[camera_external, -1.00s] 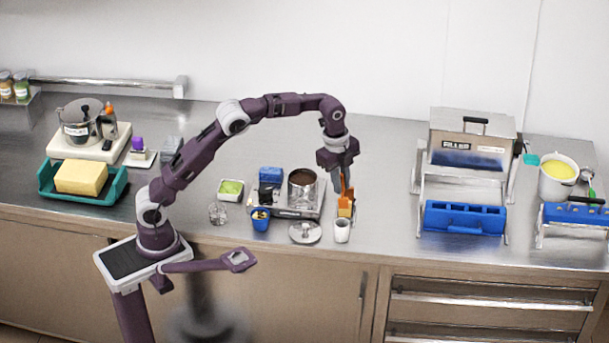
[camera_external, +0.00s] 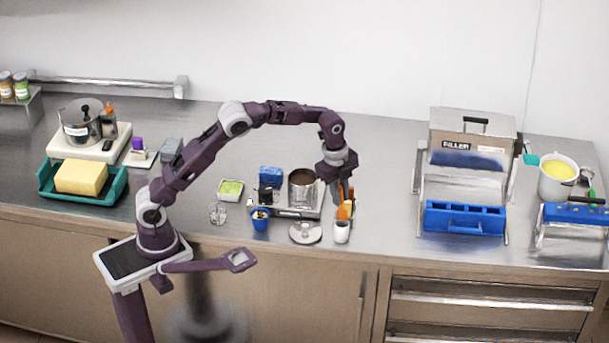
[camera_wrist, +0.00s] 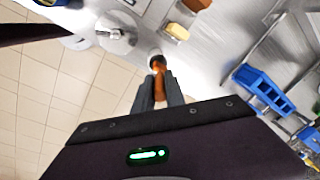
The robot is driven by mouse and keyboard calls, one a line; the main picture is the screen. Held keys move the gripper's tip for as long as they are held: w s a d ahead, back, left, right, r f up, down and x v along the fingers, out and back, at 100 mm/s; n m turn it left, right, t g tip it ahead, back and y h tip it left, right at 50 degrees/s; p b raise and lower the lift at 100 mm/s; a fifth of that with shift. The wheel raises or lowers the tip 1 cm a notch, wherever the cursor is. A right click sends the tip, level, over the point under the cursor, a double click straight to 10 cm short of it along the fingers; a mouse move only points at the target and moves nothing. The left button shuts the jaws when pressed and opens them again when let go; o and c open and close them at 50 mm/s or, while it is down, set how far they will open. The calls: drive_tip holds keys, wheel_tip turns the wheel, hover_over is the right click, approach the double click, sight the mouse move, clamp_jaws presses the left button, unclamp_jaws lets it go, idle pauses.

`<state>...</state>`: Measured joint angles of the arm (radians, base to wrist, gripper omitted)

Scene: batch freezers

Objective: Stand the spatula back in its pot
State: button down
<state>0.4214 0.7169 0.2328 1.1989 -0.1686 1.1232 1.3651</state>
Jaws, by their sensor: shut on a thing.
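My gripper (camera_wrist: 161,88) is shut on the spatula (camera_wrist: 158,66), which also shows between the fingers in the wrist view.
A round metal lid (camera_external: 305,233) lies just left of the pot. A saucepan (camera_external: 303,188) stands behind it. A yellow-orange block (camera_wrist: 178,31) is close to the pot. The counter to the right is clear up to the blue tray (camera_external: 465,218).

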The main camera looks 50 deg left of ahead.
sight(341, 186)
drive_tip(key=shift+f, duration=0.1)
idle(0.5)
drive_tip(key=shift+f, duration=0.5)
drive_tip(key=c, duration=0.8)
unclamp_jaws()
drive_tip(key=shift+r, duration=3.45)
